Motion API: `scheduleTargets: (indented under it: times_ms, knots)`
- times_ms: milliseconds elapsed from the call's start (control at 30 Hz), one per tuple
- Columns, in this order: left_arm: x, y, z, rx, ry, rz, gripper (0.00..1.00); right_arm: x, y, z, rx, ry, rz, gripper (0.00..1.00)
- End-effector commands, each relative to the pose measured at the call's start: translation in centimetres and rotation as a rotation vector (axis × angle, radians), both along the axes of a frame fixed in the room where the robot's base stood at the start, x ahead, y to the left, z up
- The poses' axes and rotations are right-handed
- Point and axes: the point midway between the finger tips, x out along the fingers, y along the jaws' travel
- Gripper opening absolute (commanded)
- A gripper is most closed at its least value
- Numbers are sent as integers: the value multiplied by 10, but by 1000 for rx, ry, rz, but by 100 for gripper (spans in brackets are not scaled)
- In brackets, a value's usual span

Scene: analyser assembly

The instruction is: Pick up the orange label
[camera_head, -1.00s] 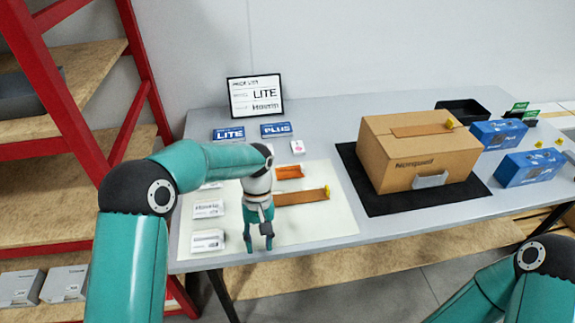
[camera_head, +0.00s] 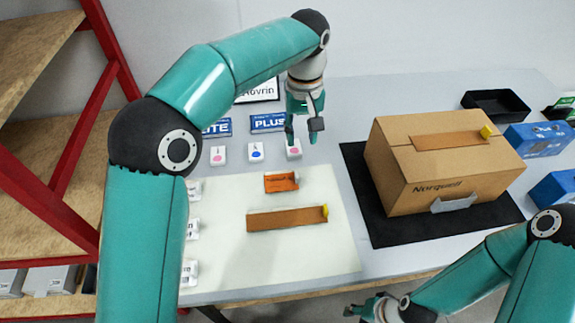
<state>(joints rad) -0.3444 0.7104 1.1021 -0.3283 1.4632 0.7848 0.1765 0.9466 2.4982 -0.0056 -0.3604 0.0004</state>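The orange label (camera_head: 281,182) lies on the white mat (camera_head: 300,262) near its back edge, above a longer brown strip. My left gripper (camera_head: 302,137) points down over the back of the table, behind and slightly right of the orange label. Its two fingers are apart with nothing seen between them. My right gripper (camera_head: 372,306) is low at the bottom of the view, in front of the table's front edge. It is small and partly hidden, so its finger state is unclear.
A brown strip with a yellow end (camera_head: 288,218) lies on the mat. A cardboard box (camera_head: 440,165) stands on a black mat (camera_head: 375,232) at right. Small white cards (camera_head: 256,152) and blue LITE and PLUS boxes (camera_head: 267,123) are behind. A black tray (camera_head: 497,104) is at back right.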

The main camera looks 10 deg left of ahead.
Motion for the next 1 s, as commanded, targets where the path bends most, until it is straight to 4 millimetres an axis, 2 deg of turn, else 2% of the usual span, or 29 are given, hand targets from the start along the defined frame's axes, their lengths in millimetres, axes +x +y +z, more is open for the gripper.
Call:
scheduleTargets:
  times_ms: [167, 500, 600, 1000]
  knots:
    - [-1, 3, -12, 2, -5, 9, 38, -1, 0, -3, 0, 2, 1, 40]
    - [-2, 7, -83, 2, 0, 16, 38, -1, 0, -6, 0, 1, 0, 40]
    - [-1, 8, -98, 1, -3, 16, 38, -1, 0, -6, 0, 1, 0, 40]
    - [-1, 11, -131, 1, -2, 17, 38, 0, 0, -1, 0, 1, 0, 40]
